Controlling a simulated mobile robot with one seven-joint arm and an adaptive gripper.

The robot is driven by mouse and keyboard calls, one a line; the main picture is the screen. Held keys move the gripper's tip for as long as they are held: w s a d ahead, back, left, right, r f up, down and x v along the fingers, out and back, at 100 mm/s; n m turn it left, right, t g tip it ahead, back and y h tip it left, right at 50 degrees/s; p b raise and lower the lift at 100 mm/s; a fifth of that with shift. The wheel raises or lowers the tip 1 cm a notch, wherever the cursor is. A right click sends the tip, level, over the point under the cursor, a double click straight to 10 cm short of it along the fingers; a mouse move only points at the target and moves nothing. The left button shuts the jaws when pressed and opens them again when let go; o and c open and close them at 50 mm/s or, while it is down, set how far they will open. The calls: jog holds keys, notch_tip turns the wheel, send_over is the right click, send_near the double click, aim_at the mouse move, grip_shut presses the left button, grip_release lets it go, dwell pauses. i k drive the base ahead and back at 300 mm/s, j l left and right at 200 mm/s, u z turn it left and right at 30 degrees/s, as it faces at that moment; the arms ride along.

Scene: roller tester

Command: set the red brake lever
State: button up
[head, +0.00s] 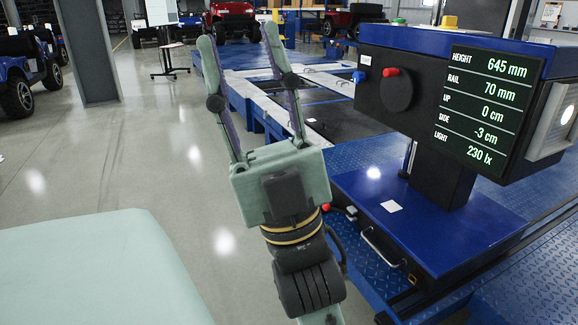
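My gripper (239,38) is open and empty, with its two fingers spread and pointing up and away. It is in the air left of the blue and black tester. A red knob (326,208) shows low on the left side of the tester's blue base (440,225), just right of my wrist. My wrist may hide part of it. Another red knob (391,71) sits on a round black dial on the tester's upper box, right of my fingers. I cannot tell for certain which red part is the brake lever.
The tester's screen (484,105) reads height 645 mm, rail 70 mm. A blue knob (359,76) and a metal handle (383,248) are on the tester. A blue and grey platform (290,85) lies behind my fingers.

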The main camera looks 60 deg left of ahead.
aim_at(326, 207)
jog(key=u, duration=1.35)
jog(key=i+j+z, duration=0.65)
jog(key=j, duration=0.25)
jog(key=i+j+z, duration=0.2)
jog(key=j, duration=0.2)
jog(key=i+j+z, duration=0.2)
jog(key=j, duration=0.2)
